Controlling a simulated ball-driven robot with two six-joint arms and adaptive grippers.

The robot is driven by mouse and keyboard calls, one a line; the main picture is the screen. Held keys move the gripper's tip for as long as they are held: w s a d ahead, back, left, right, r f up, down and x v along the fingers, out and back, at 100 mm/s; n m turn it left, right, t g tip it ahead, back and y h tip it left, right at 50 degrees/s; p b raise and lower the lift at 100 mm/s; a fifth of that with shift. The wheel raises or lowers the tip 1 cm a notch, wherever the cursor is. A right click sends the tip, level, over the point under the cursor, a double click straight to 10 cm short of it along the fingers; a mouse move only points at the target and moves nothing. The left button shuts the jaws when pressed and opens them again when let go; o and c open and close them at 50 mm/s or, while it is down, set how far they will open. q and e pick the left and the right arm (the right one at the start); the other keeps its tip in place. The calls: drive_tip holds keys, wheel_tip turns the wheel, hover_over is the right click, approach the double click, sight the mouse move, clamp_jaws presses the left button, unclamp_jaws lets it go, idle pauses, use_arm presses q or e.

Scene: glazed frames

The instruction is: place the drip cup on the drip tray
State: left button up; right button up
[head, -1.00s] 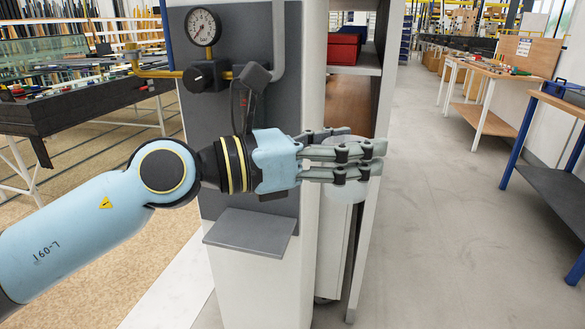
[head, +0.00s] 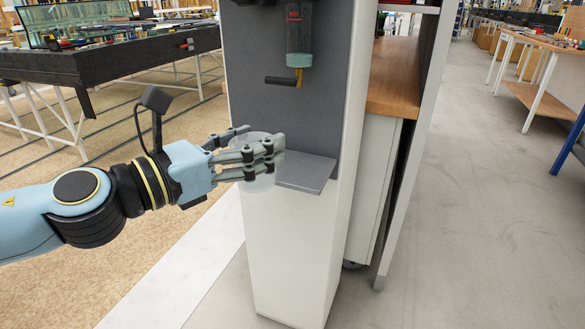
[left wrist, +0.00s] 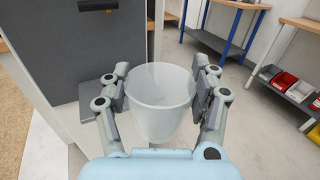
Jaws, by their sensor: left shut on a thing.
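The drip cup is a translucent whitish cup (left wrist: 160,105), held upright between the fingers of my left gripper (head: 262,157) in the left wrist view. In the head view the cup (head: 257,181) is partly hidden behind the fingers. The left gripper (left wrist: 160,95) is shut on it. The drip tray (head: 306,173) is a flat grey shelf on the front of the column. The cup is at the tray's left side in the head view; whether they touch, I cannot tell. The tray (left wrist: 92,92) is partly hidden behind the fingers in the left wrist view. My right gripper is not in view.
Above the tray, the grey panel carries a clear bowl (head: 299,33) with a drain lever (head: 281,81) below it. A wooden-topped cabinet (head: 393,80) stands right of the column. Open floor (head: 480,230) lies at the right.

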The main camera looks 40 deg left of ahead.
use_arm(q)
drive_tip(key=shift+n+y, duration=0.3)
drive_tip(key=shift+y, duration=0.2)
drive_tip(key=w+a+p, duration=0.1)
drive_tip(key=w, duration=0.5)
drive_tip(key=w+a+p, duration=0.2)
drive_tip(key=w, duration=0.4)
drive_tip(key=w+a+p, duration=0.1)
drive_tip(key=w+a, duration=0.1)
drive_tip(key=w, duration=0.4)
drive_tip(key=shift+w+a+p, duration=0.25)
drive_tip(key=shift+w+p, duration=0.05)
wheel_tip(320, 180, down, 3)
drive_tip(key=shift+r+b, duration=0.1)
drive_tip(key=shift+b, duration=1.1)
wheel_tip(320, 180, down, 4)
drive_tip(key=b, duration=0.3)
drive_tip(key=shift+s, duration=0.1)
drive_tip(key=shift+f+b, duration=0.3)
drive_tip(key=shift+b, duration=0.2)
drive_tip(key=shift+w+r, duration=0.15)
drive_tip(key=shift+w, duration=0.05)
